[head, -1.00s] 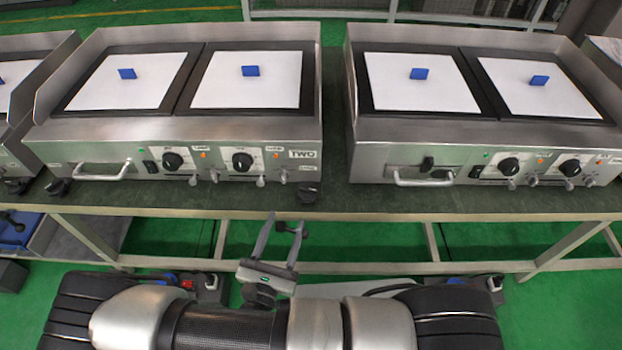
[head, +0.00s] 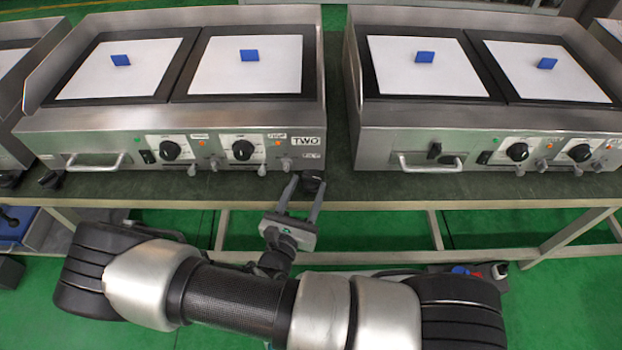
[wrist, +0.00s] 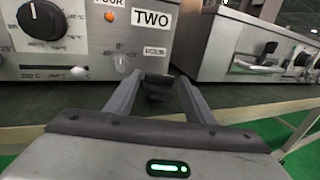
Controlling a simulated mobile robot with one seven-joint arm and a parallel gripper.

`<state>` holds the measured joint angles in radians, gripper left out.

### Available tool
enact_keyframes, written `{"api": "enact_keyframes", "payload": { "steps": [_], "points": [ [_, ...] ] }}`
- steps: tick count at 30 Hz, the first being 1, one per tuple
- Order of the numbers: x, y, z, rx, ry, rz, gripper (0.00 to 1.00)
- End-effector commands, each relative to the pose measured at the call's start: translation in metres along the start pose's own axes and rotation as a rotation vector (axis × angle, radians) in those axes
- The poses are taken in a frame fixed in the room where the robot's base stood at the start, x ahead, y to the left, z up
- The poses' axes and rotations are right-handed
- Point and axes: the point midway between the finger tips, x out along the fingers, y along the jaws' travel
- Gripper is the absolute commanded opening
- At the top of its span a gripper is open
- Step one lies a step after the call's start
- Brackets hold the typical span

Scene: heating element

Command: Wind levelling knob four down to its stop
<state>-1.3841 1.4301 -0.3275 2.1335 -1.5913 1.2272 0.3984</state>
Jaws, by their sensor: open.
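A black levelling knob (head: 313,178) sits under the front right corner of the griddle marked TWO (head: 310,110). In the wrist view the knob (wrist: 157,86) shows between my fingers, toward their far ends. My gripper (head: 305,190) is open, its two fingers pointing at the knob from the front; it also shows in the wrist view (wrist: 156,92). I cannot tell whether the fingertips touch the knob. Another black foot knob (head: 50,180) is under the griddle's front left corner. No number is readable on either knob.
Black dials (head: 243,150), small levers and a handle (head: 96,162) stick out of the front panel above the bench (head: 230,188). A second griddle (head: 480,112) stands close on the right, with a gap between. Open floor lies below the bench edge.

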Motion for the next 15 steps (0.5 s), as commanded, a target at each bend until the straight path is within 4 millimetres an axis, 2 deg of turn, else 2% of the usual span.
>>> {"api": "enact_keyframes", "payload": {
  "steps": [1, 6, 15],
  "points": [
    [0.010, -0.001, -0.001, -0.001, -0.001, -0.003, 0.48],
    [0.031, -0.001, -0.001, 0.001, 0.000, -0.002, 0.48],
    [0.040, 0.000, 0.000, 0.000, 0.000, 0.000, 0.48]
  ]
}}
